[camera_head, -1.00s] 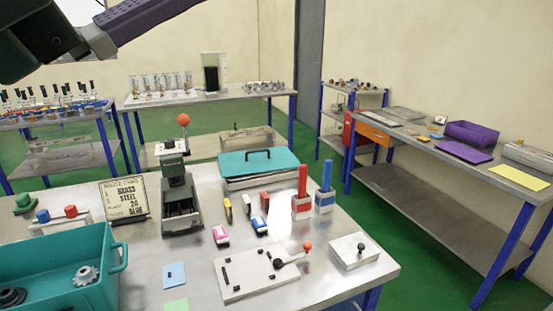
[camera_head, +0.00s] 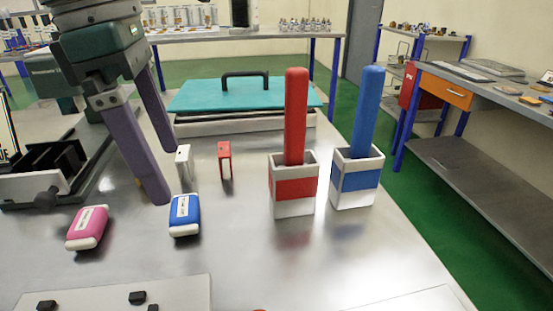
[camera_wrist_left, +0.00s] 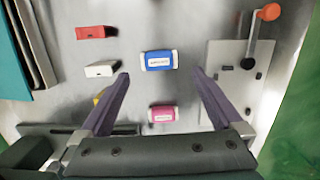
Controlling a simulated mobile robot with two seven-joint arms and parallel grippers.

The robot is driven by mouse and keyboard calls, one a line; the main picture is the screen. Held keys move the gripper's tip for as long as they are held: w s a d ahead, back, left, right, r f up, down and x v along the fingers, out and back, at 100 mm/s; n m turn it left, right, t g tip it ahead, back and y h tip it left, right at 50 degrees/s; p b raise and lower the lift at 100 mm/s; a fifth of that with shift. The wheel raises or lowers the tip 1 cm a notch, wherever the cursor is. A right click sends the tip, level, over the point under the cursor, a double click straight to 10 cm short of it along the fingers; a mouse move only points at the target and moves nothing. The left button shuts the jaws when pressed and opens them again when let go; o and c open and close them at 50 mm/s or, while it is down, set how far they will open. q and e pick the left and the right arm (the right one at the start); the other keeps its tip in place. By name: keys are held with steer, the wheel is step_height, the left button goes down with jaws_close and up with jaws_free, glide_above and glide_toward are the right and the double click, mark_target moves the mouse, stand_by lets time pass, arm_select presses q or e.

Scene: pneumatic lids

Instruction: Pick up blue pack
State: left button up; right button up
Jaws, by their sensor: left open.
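The blue pack (camera_head: 185,215) is a small rounded block with a white label and white ends, lying on the metal table. It also shows in the left wrist view (camera_wrist_left: 159,60), just beyond the fingertips and centred between their lines. My left gripper (camera_head: 165,178) is open and empty, with its purple fingers pointing down to the left of and behind the blue pack in the head view. In the wrist view the open fingers (camera_wrist_left: 160,75) do not appear to touch it. A pink pack (camera_head: 88,227) lies to its left. My right gripper is not in view.
A white block (camera_head: 183,163) and a red block (camera_head: 225,160) stand behind the blue pack. Red (camera_head: 293,185) and blue (camera_head: 357,180) handled holders stand to the right. A teal lid (camera_head: 245,93) lies at the back. A white plate (camera_head: 110,297) is in front.

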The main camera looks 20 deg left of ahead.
mark_target(183, 206)
arm_select(q)
steer(key=f, duration=0.6)
steer(key=shift+w+d+f, duration=0.2)
steer(key=shift+w+f, duration=0.05)
steer(key=shift+f, duration=0.05)
steer(key=c, duration=1.2)
steer(key=shift+r, duration=0.1)
